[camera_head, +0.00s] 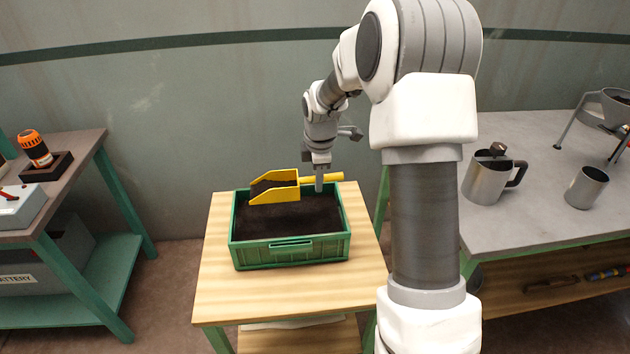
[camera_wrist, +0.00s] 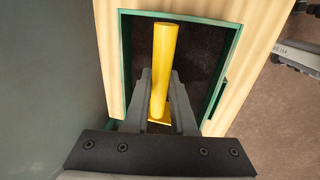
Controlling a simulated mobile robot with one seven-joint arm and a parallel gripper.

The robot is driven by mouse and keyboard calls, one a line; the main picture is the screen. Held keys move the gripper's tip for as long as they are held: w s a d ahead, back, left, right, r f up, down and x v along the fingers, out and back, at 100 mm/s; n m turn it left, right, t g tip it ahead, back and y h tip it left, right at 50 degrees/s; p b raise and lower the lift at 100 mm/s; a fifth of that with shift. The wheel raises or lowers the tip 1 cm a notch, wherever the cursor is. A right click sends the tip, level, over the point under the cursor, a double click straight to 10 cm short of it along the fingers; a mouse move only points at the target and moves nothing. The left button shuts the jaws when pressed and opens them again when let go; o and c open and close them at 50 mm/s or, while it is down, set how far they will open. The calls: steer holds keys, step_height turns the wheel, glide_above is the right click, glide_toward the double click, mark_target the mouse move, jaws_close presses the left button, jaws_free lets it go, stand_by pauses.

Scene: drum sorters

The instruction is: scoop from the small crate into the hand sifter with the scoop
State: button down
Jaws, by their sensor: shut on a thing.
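The yellow scoop (camera_head: 288,178) is level above the back part of the small green crate (camera_head: 290,254), and dark material shows inside it. The crate holds dark soil-like material. My gripper (camera_head: 319,182) is shut on the scoop's handle, which points right in the head view. In the wrist view the yellow handle (camera_wrist: 163,65) stands between my fingers, with the crate rim (camera_wrist: 226,85) behind it. A metal can with a dark side handle (camera_head: 487,183), which looks like the hand sifter, stands on the grey bench at the right; its inside is hidden.
The crate stands on a wooden table (camera_head: 215,290). The grey bench (camera_head: 520,225) also bears a metal cup (camera_head: 587,188) and a legged metal hopper (camera_head: 612,108). At the left, another bench (camera_head: 85,165) bears an orange-and-black item (camera_head: 35,148).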

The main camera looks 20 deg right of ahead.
steer(key=shift+d+r+p, duration=0.2)
steer(key=shift+r+p, duration=0.15)
steer(key=shift+r, duration=0.4)
steer(key=shift+s+d, duration=0.1)
steer(key=shift+f+t+y+p, duration=0.25)
steer(key=shift+y+p, duration=0.1)
steer(key=shift+y, duration=0.45)
steer(key=shift+f+t+y+p, duration=0.2)
steer(key=shift+y+p, duration=0.1)
steer(key=shift+y, duration=0.5)
